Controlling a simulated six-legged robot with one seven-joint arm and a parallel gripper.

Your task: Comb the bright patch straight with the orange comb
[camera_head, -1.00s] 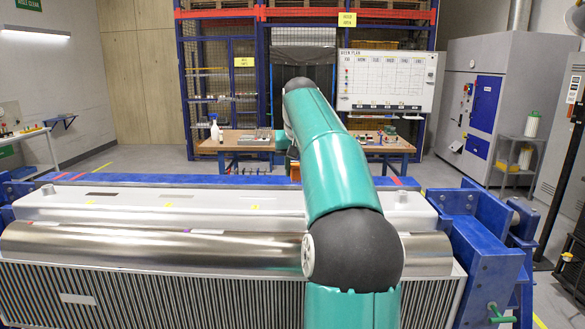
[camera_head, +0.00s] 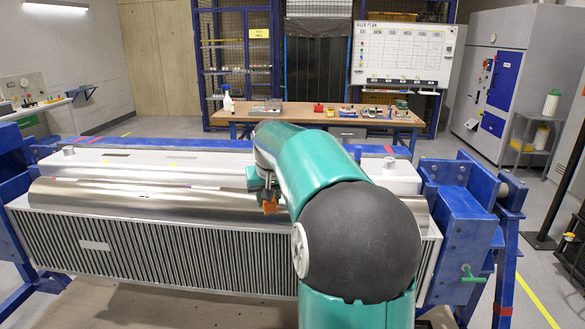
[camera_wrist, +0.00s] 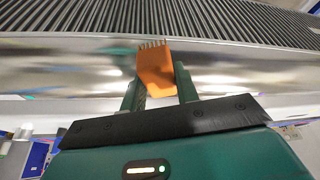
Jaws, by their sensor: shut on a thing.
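The orange comb (camera_head: 269,206) is held by my gripper (camera_head: 267,190), over the shiny metal roll-like surface. In the wrist view the comb (camera_wrist: 155,74) sits between the two green fingers of my gripper (camera_wrist: 158,88). Its short teeth point away from the gripper, toward the striped fins. The fins (camera_head: 180,250) cover the front face of the unit. A small bright patch (camera_head: 95,245) lies on the fins near their left end, well to the left of the comb. No contact between comb and fins shows.
The unit is held in a blue jig frame (camera_head: 462,255) with a green handle (camera_head: 467,271) at right. A shiny cylinder-like edge (camera_head: 120,199) runs above the fins. A workbench (camera_head: 330,118) with small items stands behind. My arm hides the fins' right part.

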